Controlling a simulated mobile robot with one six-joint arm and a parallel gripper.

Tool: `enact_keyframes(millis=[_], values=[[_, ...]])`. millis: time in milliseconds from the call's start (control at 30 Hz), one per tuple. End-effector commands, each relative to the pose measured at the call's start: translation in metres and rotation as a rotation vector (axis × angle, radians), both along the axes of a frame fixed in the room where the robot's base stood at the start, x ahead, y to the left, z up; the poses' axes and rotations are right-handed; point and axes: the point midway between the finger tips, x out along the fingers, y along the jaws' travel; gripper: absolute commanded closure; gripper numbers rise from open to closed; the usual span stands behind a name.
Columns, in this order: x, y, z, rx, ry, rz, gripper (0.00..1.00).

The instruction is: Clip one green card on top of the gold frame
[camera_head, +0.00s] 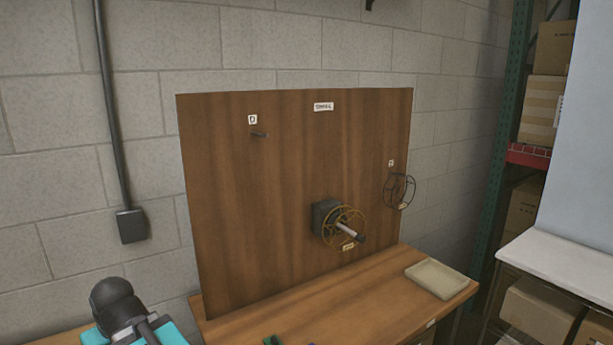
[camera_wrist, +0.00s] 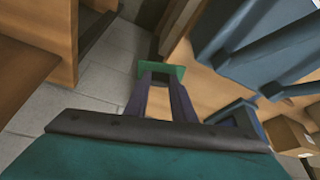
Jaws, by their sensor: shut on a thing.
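The gold frame (camera_head: 337,223) is a round, spoked wire wheel mounted on the front of the upright wooden board. A dark box sits behind it, and a pale bar with a dark end sticks out at its middle. In the wrist view, my gripper (camera_wrist: 161,84) is shut on a green card (camera_wrist: 148,67), held across the fingertips. The gripper is not clearly seen in the head view. Another small green piece (camera_head: 271,341) is cut off by the bottom edge of the head view.
A black wire wheel (camera_head: 399,190) hangs at the board's right. A bare peg (camera_head: 260,135) sticks out at upper left. A beige tray (camera_head: 441,278) lies on the right of the wooden bench (camera_head: 370,290). A blue piece (camera_head: 311,343) shows at the bottom edge. Shelving with boxes stands farther right.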

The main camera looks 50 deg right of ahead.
Motion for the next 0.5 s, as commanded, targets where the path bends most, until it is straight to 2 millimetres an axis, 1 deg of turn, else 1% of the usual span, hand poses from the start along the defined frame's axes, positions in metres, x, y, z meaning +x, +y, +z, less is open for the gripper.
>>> enact_keyframes(millis=[367,500], values=[[0.001,-0.011,0.001,0.0,0.0,-0.014,0.99],[0.006,-0.023,0.007,0.0,0.001,-0.024,0.99]])
